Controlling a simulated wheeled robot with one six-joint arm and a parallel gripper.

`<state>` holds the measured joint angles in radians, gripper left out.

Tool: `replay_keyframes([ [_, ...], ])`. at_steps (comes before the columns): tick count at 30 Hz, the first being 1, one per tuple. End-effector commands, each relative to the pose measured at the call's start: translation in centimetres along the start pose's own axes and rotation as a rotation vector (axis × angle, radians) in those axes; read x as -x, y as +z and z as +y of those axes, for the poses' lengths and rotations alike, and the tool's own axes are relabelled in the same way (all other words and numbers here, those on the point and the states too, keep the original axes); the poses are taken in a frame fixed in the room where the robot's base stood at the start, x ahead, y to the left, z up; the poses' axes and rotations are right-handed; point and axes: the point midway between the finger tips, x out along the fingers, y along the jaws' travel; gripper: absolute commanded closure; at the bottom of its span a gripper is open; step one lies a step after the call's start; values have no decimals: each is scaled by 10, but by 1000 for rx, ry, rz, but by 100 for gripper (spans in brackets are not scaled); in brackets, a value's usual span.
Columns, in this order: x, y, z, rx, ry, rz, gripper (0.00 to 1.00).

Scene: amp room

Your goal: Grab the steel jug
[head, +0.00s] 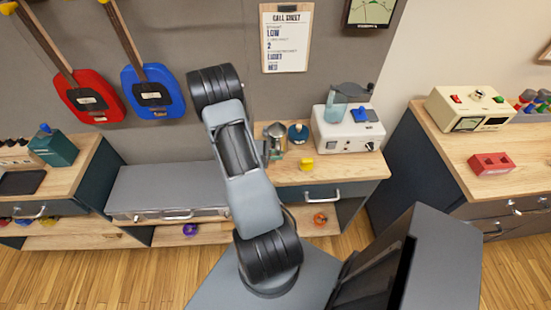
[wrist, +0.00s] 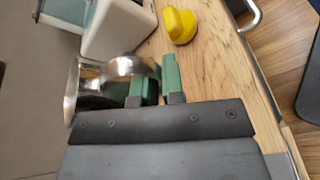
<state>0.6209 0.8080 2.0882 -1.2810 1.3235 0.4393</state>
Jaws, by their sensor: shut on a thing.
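The shiny steel jug (head: 277,132) stands on the wooden counter in the head view, just right of my arm. In the wrist view the jug (wrist: 72,92) is at the left, partly hidden by my gripper. Its curved handle reaches toward my green fingers. My gripper (wrist: 156,84) is shut on the jug at its handle side. In the head view my gripper (head: 267,152) is small and partly hidden by my arm. I cannot tell whether the jug's base is clear of the counter.
A yellow knob-like object (head: 307,163) lies close to the jug. A dark blue round object (head: 298,132) is right behind it. A white machine (head: 348,135) with a clear container stands at the right. The counter's front edge (head: 335,180) is close.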

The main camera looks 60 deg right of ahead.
Motion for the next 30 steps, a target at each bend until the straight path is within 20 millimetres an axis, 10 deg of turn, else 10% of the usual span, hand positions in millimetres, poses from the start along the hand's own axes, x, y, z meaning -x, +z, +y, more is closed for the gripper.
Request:
replay_keyframes([
  [30, 5, 137, -27, 3, 2, -1, 100],
])
